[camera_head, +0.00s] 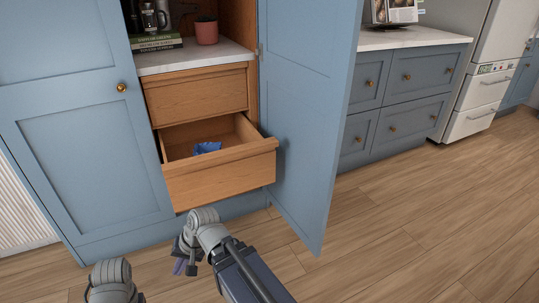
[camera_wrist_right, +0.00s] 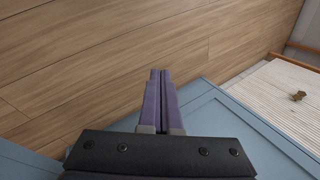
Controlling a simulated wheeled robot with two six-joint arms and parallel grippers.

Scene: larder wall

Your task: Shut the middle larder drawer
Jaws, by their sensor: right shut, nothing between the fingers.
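The larder's open wooden drawer (camera_head: 222,175) is pulled out below a shut wooden drawer (camera_head: 198,93). A crumpled blue item (camera_head: 206,148) lies inside it. Whether another drawer sits lower is not clear. My right gripper (camera_head: 184,270) is low in front of the larder, below and apart from the drawer front. Its purple fingers also show in the right wrist view (camera_wrist_right: 160,72), shut together with nothing between them. Part of my left arm shows at the bottom left of the head view, but its gripper is not visible.
The blue right larder door (camera_head: 305,110) stands open beside the drawer. The left blue door (camera_head: 85,130) has a brass knob. A worktop above holds books (camera_head: 156,43) and a reddish pot (camera_head: 206,31). Wooden floor (camera_head: 400,220) is clear at right.

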